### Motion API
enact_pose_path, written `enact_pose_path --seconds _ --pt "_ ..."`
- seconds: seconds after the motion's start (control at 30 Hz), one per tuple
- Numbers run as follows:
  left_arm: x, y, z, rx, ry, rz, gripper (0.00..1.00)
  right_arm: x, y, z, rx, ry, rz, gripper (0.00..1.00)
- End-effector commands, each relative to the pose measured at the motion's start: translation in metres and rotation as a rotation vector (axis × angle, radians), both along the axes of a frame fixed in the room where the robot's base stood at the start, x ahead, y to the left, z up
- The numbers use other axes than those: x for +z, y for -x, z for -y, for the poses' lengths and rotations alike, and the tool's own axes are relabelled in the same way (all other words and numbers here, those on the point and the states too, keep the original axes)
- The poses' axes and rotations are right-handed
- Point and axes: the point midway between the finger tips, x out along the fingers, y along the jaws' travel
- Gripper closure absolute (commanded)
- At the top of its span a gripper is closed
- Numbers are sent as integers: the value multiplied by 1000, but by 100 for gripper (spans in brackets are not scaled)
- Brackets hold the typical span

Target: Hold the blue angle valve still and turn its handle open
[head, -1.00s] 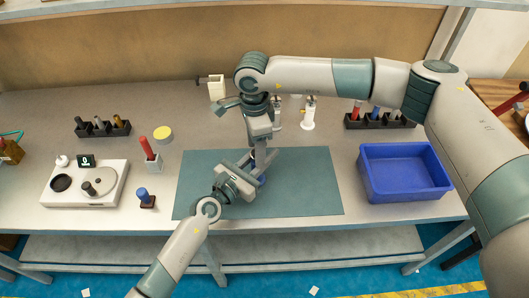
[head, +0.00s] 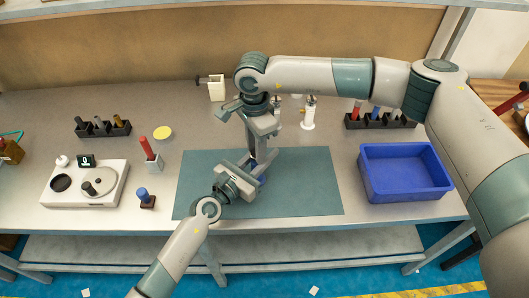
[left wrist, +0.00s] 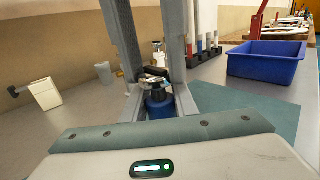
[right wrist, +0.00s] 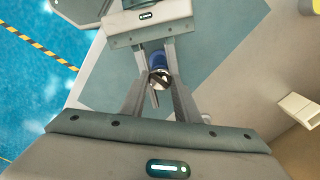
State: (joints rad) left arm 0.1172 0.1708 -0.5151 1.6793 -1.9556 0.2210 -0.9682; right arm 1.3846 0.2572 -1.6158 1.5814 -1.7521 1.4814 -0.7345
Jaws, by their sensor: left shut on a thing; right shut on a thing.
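The blue angle valve is over the green mat (head: 310,185), mostly hidden by my grippers in the head view, where a bit of blue (head: 262,180) shows. In the left wrist view its blue body (left wrist: 158,106) sits between the fingers of my left gripper (left wrist: 160,100), which is shut on it from the side. My right gripper (head: 254,156) points down from above. In the right wrist view its fingers (right wrist: 157,92) are shut around the dark handle (right wrist: 160,79) at the top of the valve (right wrist: 158,60). Exact finger contact is partly hidden.
A blue bin (head: 405,195) stands right of the mat. White dispensers (head: 309,115) and a dark rack (head: 370,122) stand behind. A white device (head: 85,184), a red-handled tool (head: 148,150) and a blue-topped stamp (head: 145,198) are at left. The mat's right part is clear.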

Motion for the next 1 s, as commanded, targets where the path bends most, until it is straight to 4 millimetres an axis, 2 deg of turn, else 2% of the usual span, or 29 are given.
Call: enact_pose_path --seconds 0.33,0.63,1.0 --pt "0 0 0 -1 0 0 100 0 0 0 27 0 1 86" --pt "0 0 0 -1 0 0 100 0 0 0 229 0 1 86" --pt "0 0 0 -1 0 0 100 0 0 0 255 0 1 86"
